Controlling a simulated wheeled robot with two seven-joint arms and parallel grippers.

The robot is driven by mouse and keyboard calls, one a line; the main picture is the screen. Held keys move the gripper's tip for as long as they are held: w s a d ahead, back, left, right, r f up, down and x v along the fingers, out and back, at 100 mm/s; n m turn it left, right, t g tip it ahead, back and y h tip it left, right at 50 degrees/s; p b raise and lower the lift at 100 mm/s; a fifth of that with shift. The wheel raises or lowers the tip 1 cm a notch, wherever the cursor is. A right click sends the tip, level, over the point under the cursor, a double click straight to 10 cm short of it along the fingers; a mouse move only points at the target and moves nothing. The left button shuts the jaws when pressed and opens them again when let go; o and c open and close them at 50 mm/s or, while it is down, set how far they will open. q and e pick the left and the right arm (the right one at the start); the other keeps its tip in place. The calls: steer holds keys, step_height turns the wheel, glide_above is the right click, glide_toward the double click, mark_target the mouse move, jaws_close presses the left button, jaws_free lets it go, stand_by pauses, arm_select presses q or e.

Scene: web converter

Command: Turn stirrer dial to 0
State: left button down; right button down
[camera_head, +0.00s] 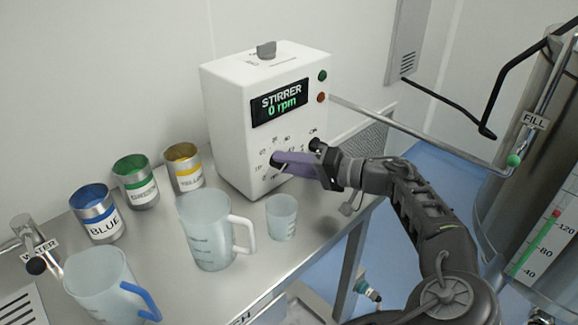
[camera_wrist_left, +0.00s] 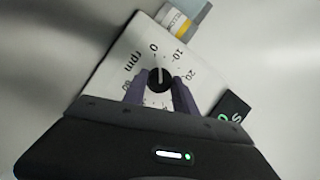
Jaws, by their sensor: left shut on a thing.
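The stirrer (camera_head: 230,120) is a white box on the steel bench, and its dark display (camera_head: 281,103) reads "STIRRER 0 rpm". Its front dial has a black knob (camera_wrist_left: 160,78) ringed by numbers, with 0 at the top in the left wrist view. The knob's pale mark appears to point up, roughly at the 0. My left gripper (camera_head: 277,162) is at the lower front of the box, its purple fingers hiding most of the dial. In the left wrist view, the fingers of this gripper (camera_wrist_left: 161,90) are shut on the knob from both sides. My right gripper is not in view.
Blue (camera_head: 98,222), green (camera_head: 137,190) and yellow (camera_head: 185,175) tins stand left of the box. A jug (camera_head: 206,235) and a small beaker (camera_head: 281,220) stand in front of it. A blue-handled jug (camera_head: 97,288) is near the water tap (camera_head: 36,258). A grey knob (camera_head: 266,49) tops the box.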

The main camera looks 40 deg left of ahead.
arm_select(q)
steer(key=shift+f+n, duration=0.1)
steer(key=shift+n, duration=0.4)
steer(key=c, duration=1)
jaws_free()
steer(key=shift+d, duration=0.1)
steer(key=v, duration=0.7)
steer(key=shift+d+r+b, duration=0.3)
steer(key=shift+b, duration=0.15)
